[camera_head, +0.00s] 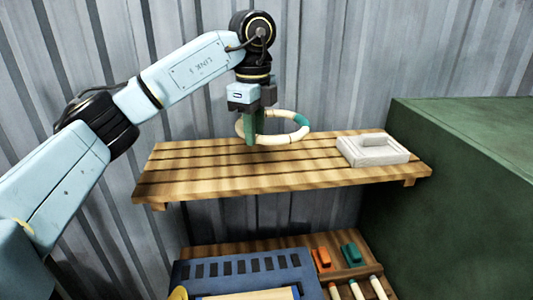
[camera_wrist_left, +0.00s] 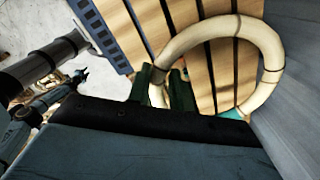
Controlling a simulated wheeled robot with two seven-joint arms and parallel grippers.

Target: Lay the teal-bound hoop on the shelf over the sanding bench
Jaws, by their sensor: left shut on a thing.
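The hoop (camera_head: 284,138) is a cream ring with a teal binding on its right side in the head view. My left gripper (camera_head: 252,140) points down and is shut on the hoop's left side. In the left wrist view the hoop (camera_wrist_left: 268,60) rises from between the fingers (camera_wrist_left: 160,92), with slats behind it and a bit of teal at lower right.
A pale lidded box (camera_head: 372,150) stands on the shelf's right end. A green cabinet (camera_head: 465,150) is at the right. Below, the bench (camera_head: 335,270) carries a blue slotted tool (camera_head: 240,270), orange and teal blocks and several rods. The shelf's left part is bare. A corrugated wall is behind.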

